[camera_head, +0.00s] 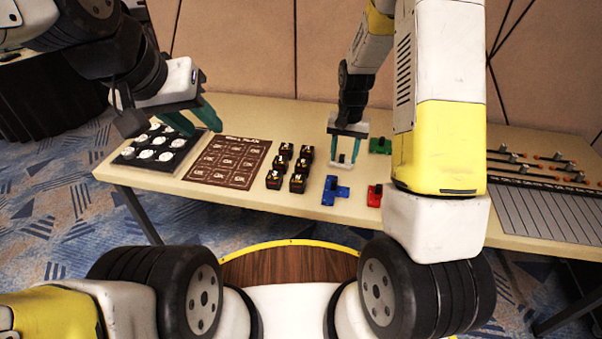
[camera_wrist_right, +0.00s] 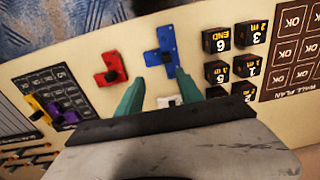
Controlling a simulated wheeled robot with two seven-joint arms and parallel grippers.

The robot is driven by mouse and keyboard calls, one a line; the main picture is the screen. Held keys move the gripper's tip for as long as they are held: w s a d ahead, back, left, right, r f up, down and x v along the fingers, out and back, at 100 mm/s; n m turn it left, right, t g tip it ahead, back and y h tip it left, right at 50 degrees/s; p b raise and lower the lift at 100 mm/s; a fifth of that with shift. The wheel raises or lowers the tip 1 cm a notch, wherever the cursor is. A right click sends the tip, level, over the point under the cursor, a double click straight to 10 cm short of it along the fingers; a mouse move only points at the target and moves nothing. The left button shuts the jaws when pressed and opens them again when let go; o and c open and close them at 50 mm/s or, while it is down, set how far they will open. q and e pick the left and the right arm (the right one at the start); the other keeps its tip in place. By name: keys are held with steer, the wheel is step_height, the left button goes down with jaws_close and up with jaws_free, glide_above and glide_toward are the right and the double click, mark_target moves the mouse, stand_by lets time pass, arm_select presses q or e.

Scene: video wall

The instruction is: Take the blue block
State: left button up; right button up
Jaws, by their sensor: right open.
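The blue block (camera_head: 335,191) lies on the table, with a black knob on top. It also shows in the right wrist view (camera_wrist_right: 166,45), just beyond my fingertips. My right gripper (camera_head: 343,162) is open above the table, a little behind the blue block and apart from it. Its two green fingers (camera_wrist_right: 158,84) are spread, with the blue block ahead of the gap. A small white piece (camera_wrist_right: 168,101), partly hidden, shows between the fingers. My left gripper (camera_head: 205,125) has its fingers apart, empty, over the tray of white discs at the left.
A red block (camera_head: 374,196) lies right of the blue block, and a green block (camera_head: 380,146) lies behind. Several black numbered cubes (camera_head: 286,150) stand to the left, beside a brown plan sheet (camera_head: 228,162). My right arm hides part of the table.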

mark_target(334, 181)
steer(key=f, duration=0.1)
steer(key=a+f, duration=0.1)
steer(key=shift+w+a+f, duration=0.1)
steer(key=shift+a+f, duration=0.2)
steer(key=shift+f, duration=0.1)
step_height(334, 181, down, 8)
steer(key=shift+w+a+r, duration=0.1)
steer(key=shift+a+r, duration=0.05)
jaws_close()
stand_by(1.1)
